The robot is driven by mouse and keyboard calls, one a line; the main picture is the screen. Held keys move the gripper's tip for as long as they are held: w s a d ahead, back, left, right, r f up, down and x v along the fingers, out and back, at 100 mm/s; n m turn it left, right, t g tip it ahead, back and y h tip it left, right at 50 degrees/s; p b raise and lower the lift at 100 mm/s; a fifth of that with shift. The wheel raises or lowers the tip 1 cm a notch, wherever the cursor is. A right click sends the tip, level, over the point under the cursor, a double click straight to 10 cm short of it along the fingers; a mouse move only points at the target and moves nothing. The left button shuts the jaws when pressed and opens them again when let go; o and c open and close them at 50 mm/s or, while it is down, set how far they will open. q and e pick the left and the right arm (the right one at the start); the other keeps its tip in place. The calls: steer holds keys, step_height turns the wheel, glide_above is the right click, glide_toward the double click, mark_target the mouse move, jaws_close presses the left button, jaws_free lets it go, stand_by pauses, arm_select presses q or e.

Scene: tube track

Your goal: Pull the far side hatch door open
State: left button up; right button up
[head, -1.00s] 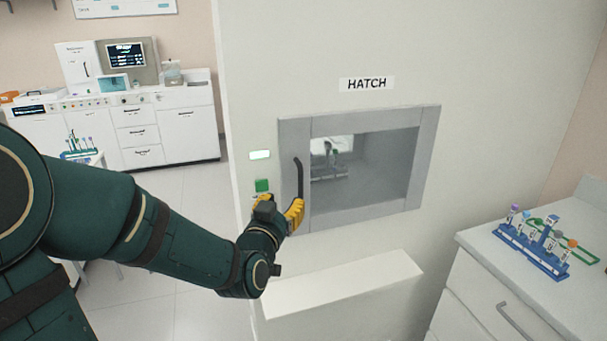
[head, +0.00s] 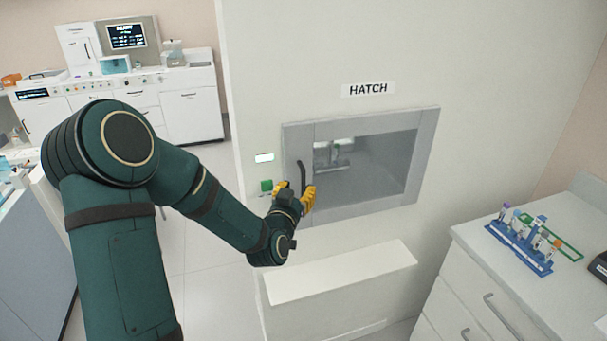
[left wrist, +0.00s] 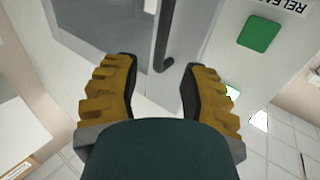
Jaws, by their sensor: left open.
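The hatch door (head: 354,212) is a grey frame around a glass pane, set in a white wall under a "HATCH" sign; it looks closed. Its dark bar handle (head: 300,174) stands upright on the left side of the frame. My left gripper (head: 295,192), with yellow fingers, is at the handle's lower part. In the left wrist view the open fingers (left wrist: 158,85) are on either side of the handle (left wrist: 165,55), with gaps, so it is not gripped. Through the glass a rack (head: 328,158) shows faintly. My right gripper is not in view.
A green release button (head: 266,186) and a lit panel (head: 264,157) are on the wall left of the door. A white ledge (head: 340,272) juts out below. A counter at right holds a blue tube rack (head: 520,248). Open floor lies left of the wall.

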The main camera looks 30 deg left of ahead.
mark_target(303, 180)
arm_select(q)
steer(key=x, duration=0.5)
steer(key=shift+w+a+p, duration=0.1)
steer(key=shift+w+p, duration=0.2)
steer(key=shift+w, duration=0.1)
jaws_close()
